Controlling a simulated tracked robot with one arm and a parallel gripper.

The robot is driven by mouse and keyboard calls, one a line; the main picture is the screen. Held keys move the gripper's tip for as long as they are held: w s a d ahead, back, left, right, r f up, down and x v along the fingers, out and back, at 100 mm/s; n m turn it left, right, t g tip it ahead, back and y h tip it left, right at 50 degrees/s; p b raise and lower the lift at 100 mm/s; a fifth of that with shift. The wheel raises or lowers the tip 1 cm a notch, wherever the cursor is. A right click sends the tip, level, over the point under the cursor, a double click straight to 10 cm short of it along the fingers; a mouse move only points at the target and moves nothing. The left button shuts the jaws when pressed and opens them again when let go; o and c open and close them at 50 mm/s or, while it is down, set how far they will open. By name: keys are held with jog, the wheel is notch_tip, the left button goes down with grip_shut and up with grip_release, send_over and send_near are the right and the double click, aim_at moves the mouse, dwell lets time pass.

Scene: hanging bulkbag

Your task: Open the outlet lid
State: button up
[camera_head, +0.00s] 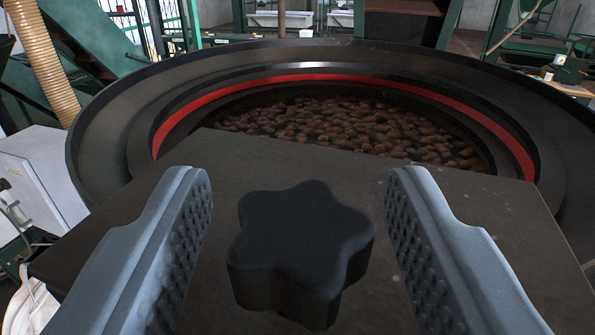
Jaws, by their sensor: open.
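A dark flat lid or plate (290,158) fills the lower middle of the view. A black star-shaped knob (302,240) stands on it. My gripper (298,215) is open, with one grey ribbed finger on each side of the knob. Gaps show between both fingers and the knob, the left one narrower. Beyond the plate is a round dark opening with a red ring (300,78) around it, filled with many brown lumps (350,125). The plate covers the near part of this opening. The knob's stem is mostly hidden beneath its head.
A wide black rim (110,140) surrounds the opening. A ribbed tan hose (45,62) and a white box (45,165) stand at left. Green steel frames (100,40) rise behind. A wooden bench (565,88) is at the far right.

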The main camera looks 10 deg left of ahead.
jog(key=shift+w, duration=0.1)
grip_shut()
